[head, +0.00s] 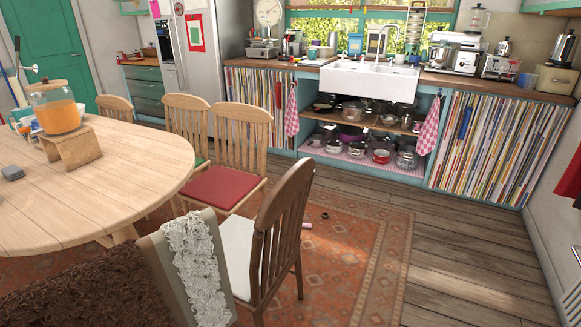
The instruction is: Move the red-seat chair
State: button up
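The red-seat chair (222,187) stands at the right side of the round wooden table in the head view. It has a light wooden slatted back and a flat red seat. Its seat lies close to the table edge, and its lower legs are mostly hidden. A darker wooden chair with a white seat (238,258) stands nearer to me and slightly to the right, overlapping it in the picture. My gripper is not in view.
The round table (130,165) fills the left. Another light chair (186,115) stands behind the red-seat chair. A lace-draped chair back (160,262) and brown furry cover (85,290) are nearest. Patterned rug (345,250) and plank floor (465,270) are mostly clear on the right.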

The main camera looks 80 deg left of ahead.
aim_at(224, 189)
jog(key=u, duration=1.5)
jog(key=i, duration=2.6)
jog(key=u, duration=5.55)
jog(key=i, duration=0.1)
jog(key=z, duration=0.2)
